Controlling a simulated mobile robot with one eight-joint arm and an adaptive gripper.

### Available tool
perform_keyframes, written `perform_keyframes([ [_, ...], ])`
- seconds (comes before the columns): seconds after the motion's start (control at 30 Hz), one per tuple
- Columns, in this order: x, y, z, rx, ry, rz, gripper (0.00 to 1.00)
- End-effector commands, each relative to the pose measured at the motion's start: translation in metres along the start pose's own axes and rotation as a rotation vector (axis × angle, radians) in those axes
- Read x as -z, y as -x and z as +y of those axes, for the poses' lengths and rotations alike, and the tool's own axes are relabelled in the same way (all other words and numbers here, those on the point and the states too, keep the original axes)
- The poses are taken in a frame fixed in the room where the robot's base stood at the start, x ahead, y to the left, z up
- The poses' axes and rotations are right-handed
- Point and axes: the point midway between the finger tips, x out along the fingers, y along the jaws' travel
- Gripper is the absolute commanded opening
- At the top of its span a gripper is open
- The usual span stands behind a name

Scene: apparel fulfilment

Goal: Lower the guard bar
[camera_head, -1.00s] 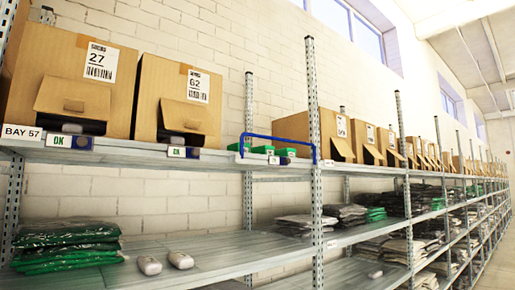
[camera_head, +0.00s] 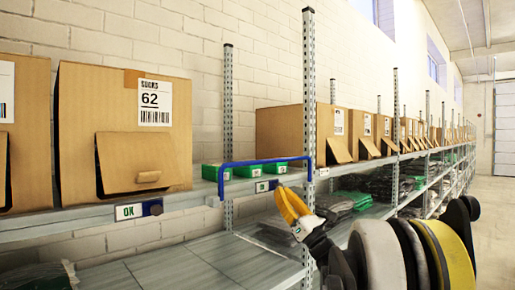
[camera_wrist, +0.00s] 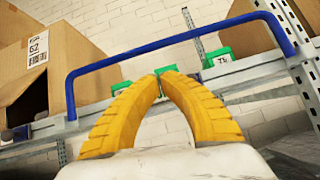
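The guard bar is a blue U-shaped bar (camera_head: 262,161) at the front edge of the upper shelf. It stands raised, its crosspiece above the shelf edge, in front of green boxes. In the wrist view the blue bar (camera_wrist: 180,38) spans the picture above and beyond my fingers. My gripper (camera_head: 283,190) has yellow fingers and is just below and in front of the bar's right end. In the wrist view my gripper's fingertips (camera_wrist: 161,74) come together with nothing seen between them. They appear below the crosspiece and do not seem to touch it.
Green boxes (camera_head: 244,171) sit on the shelf behind the bar. A carton marked 62 (camera_head: 120,160) stands left of it, and another carton (camera_head: 283,134) stands to the right. A metal upright (camera_head: 309,90) rises by the bar's right end. The aisle floor (camera_head: 497,210) is clear at right.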

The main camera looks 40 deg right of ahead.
Motion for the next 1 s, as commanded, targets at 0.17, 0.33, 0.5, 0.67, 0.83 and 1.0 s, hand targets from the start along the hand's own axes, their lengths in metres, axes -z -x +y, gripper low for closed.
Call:
perform_keyframes([
  [0.17, -0.012, 0.000, -0.004, -0.049, 0.095, -0.008, 0.00],
  [0.33, -0.011, 0.002, -0.004, -0.056, 0.106, -0.009, 0.00],
  [0.5, -0.011, 0.001, -0.004, -0.055, 0.104, -0.009, 0.00],
  [0.67, -0.012, -0.009, -0.004, -0.055, 0.103, -0.008, 0.00],
  [0.83, -0.013, -0.038, -0.002, -0.056, 0.101, -0.008, 0.00],
  [1.0, -0.013, -0.069, 0.000, -0.054, 0.101, -0.009, 0.00],
])
